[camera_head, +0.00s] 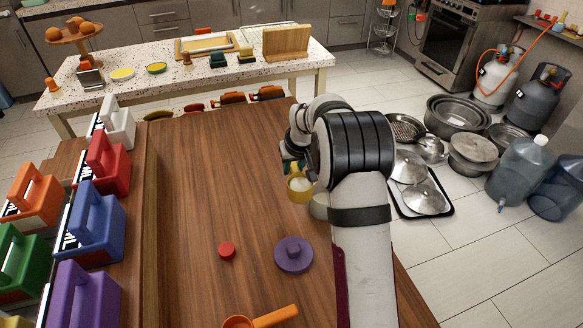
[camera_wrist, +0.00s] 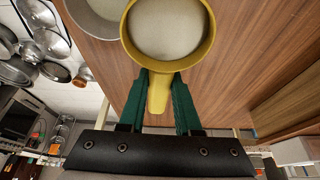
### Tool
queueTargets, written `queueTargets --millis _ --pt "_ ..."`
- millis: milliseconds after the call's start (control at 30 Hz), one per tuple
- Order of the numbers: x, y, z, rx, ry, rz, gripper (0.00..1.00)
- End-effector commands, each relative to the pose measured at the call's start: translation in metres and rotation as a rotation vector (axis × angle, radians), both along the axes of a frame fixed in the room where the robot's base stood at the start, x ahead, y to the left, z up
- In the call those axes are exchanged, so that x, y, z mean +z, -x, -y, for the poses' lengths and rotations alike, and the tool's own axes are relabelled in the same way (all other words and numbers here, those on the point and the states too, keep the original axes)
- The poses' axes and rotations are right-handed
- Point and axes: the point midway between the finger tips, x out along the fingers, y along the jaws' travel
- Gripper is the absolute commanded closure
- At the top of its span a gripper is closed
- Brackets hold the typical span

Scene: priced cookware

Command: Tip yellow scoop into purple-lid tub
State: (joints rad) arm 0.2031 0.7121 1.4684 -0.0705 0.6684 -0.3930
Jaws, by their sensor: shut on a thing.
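The yellow scoop (camera_head: 299,191) is upright, with pale contents filling its bowl. In the wrist view the yellow scoop (camera_wrist: 169,57) has its handle between the green fingers of my gripper (camera_wrist: 161,82), which is shut on it. A pale grey tub (camera_head: 320,207) stands just right of the scoop in the head view, partly hidden by my arm. Its open top, the tub (camera_wrist: 101,22), shows beside the scoop in the wrist view. The purple lid (camera_head: 294,256) lies on the table, off any tub. I cannot tell whether scoop and tub touch.
A small red lid (camera_head: 227,251) and an orange scoop (camera_head: 240,321) lie on the wooden table (camera_head: 190,200). Several coloured boxes with handles, such as a blue one (camera_head: 97,222), line the left side. Pots and pans (camera_head: 457,113) stand on the floor at right. The table's middle left is clear.

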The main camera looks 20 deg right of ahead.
Motion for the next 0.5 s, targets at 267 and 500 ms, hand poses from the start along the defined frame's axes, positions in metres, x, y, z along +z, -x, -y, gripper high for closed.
queueTargets --millis 267,500 --pt "0.005 -0.009 0.042 -0.007 0.002 -0.001 1.00" --pt "0.011 -0.014 0.091 -0.006 0.001 0.000 1.00"
